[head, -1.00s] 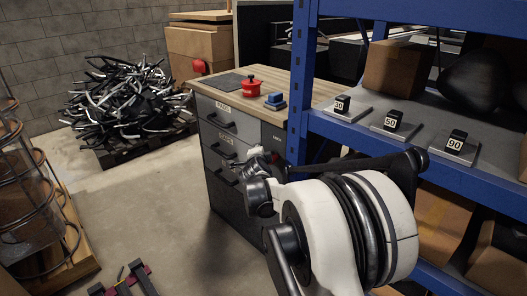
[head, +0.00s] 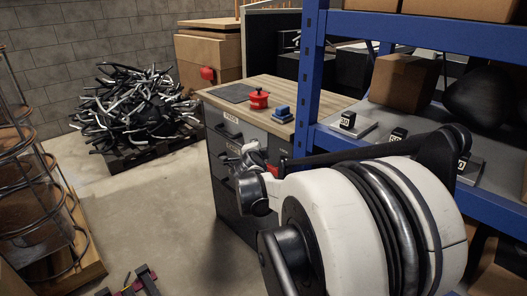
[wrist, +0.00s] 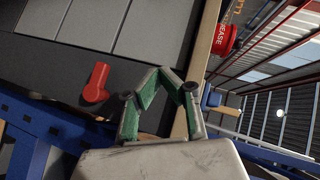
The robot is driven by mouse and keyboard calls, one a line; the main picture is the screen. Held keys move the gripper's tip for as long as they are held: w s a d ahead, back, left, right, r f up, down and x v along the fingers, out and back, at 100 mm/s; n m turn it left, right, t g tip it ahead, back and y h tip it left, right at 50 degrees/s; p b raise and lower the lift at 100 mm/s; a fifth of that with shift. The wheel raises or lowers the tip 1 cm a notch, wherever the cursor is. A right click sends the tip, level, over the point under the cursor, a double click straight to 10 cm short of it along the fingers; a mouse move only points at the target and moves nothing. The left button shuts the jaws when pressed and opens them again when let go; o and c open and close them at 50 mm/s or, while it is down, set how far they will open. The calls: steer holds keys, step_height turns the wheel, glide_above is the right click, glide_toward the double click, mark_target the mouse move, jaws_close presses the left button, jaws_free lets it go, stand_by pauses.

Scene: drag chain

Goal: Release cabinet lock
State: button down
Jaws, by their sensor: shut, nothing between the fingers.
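The cabinet (head: 232,178) has dark and grey drawers and a wooden top. Its red lock handle (wrist: 95,82) sits on a dark panel beside grey drawer fronts in the wrist view. In the head view, a small red part of the handle (head: 272,169) shows behind my wrist; the rest is hidden. My gripper (wrist: 160,74) has green-lined fingers and is shut and empty. In the wrist view it is to the right of the handle, with a visible gap between them. In the head view my gripper (head: 250,155) is in front of the drawers.
A blue shelf rack (head: 310,75) stands right of the cabinet, close to my arm. A red pot (head: 259,98) and a blue block (head: 282,113) sit on the cabinet top. A scrap pile (head: 135,110) lies behind left. The floor (head: 150,205) left of the cabinet is mostly clear.

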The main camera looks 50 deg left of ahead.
steer(key=shift+s+d+r, duration=0.15)
steer(key=shift+s+r, duration=0.95)
steer(key=shift+s, duration=0.05)
